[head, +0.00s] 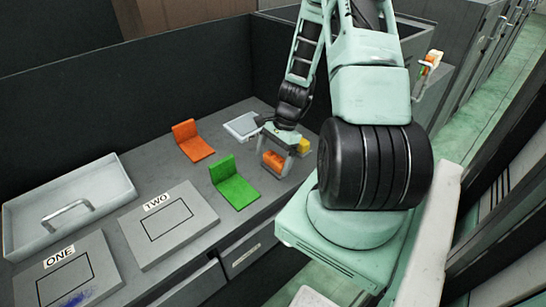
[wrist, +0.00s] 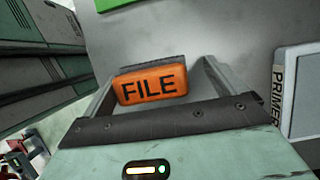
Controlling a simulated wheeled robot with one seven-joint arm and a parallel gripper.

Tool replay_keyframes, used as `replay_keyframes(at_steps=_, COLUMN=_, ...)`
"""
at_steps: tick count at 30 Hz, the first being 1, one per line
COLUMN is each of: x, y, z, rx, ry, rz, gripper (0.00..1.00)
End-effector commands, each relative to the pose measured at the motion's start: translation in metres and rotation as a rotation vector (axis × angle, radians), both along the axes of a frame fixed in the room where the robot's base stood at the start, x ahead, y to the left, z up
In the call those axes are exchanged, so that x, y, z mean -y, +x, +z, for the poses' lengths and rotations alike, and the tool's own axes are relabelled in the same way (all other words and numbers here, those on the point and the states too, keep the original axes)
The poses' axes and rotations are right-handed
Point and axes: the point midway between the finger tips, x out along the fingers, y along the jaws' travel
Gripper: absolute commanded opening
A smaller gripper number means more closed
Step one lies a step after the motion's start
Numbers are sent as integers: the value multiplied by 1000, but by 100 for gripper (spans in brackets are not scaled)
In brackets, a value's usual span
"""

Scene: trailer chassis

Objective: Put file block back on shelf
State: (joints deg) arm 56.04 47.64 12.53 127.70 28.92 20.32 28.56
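The file block is orange with black FILE lettering and shows between my fingers in the wrist view (wrist: 152,85). A dark strip shows behind its top edge. In the head view the orange block (head: 274,160) is low between the fingers of my gripper (head: 277,157), at the counter's front edge. The fingers stand wide apart, one at each end of the block. I cannot tell whether both press on it, or whether it touches the counter. No shelf can be clearly identified.
On the counter (head: 128,170) are an orange bracket (head: 193,141), a green bracket (head: 234,183), plates ONE (head: 67,275) and TWO (head: 168,225), and a tray (head: 70,203). A yellow block (head: 304,146) is close right of my gripper. A panel labelled PRIMER (wrist: 300,90) is at right.

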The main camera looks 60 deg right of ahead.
Motion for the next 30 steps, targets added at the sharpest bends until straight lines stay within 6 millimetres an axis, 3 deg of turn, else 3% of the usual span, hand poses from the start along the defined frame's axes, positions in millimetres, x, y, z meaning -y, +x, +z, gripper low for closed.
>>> replay_keyframes(at_steps=11, x=4, y=0, z=10, rx=0, ry=-3, rz=0, gripper=96)
replay_keyframes(at_steps=24, x=36, y=-8, z=89, rx=2, ry=-5, rz=-1, gripper=96)
replay_keyframes(at_steps=30, x=43, y=-11, z=109, rx=0, ry=-1, rz=1, gripper=96)
